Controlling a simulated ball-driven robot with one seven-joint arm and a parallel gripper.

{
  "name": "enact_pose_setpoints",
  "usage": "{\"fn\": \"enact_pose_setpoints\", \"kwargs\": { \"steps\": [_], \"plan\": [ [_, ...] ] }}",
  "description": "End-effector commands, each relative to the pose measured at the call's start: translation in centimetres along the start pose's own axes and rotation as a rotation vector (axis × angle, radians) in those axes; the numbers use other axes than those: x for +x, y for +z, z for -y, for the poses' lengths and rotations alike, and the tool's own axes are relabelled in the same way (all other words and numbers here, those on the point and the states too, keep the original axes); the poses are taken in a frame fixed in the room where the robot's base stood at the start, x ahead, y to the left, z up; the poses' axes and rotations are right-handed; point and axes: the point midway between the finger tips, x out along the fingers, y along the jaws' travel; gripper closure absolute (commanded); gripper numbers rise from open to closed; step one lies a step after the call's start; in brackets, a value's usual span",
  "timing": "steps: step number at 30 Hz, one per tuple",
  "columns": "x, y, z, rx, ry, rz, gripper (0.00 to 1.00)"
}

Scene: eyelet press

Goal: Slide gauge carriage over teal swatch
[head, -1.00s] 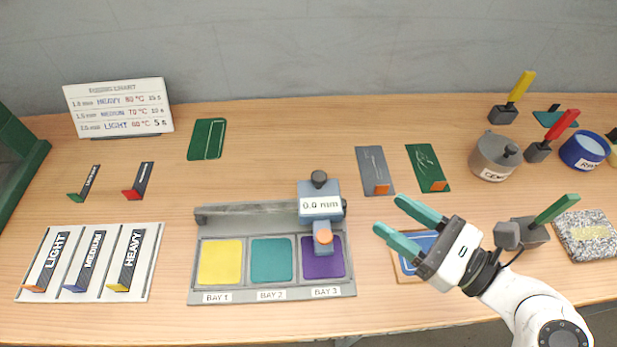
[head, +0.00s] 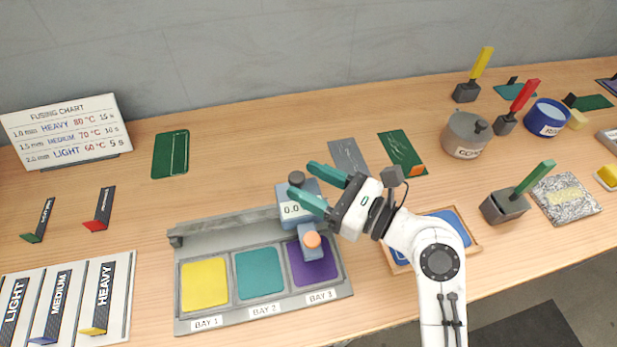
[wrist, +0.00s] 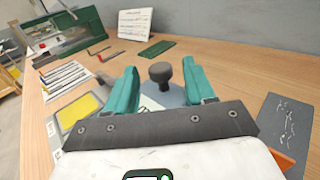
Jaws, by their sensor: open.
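The gauge carriage (head: 292,211) is a blue-grey block on the rail at the back of the bay tray (head: 180,327). It has a dark round knob (head: 296,179) on top, an orange tip in front and a display partly hidden by my gripper. It stands over the purple swatch (head: 324,272) in bay 3. The teal swatch (head: 260,273) lies uncovered in bay 2, the yellow swatch (head: 204,284) in bay 1. My gripper (head: 313,185) is open at the carriage's top. In the wrist view the knob (wrist: 160,75) stands between the teal fingers; contact cannot be told.
The rail (head: 215,231) runs clear left of the carriage. Labelled strips lie on a white board (head: 121,300) at left. A dark card (head: 347,155) and a green card (head: 402,152) lie behind my arm. A blue pad (head: 450,222) lies partly under it.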

Motion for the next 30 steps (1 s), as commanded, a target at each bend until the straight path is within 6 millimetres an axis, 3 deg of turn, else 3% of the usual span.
{"fn": "enact_pose_setpoints", "kwargs": {
  "steps": [12,30],
  "plan": [
    [0.84,-0.02,-0.02,0.0,0.0,0.0,0.46],
    [0.81,-0.02,-0.02,0.0,0.0,0.0,1.0]
  ]
}}
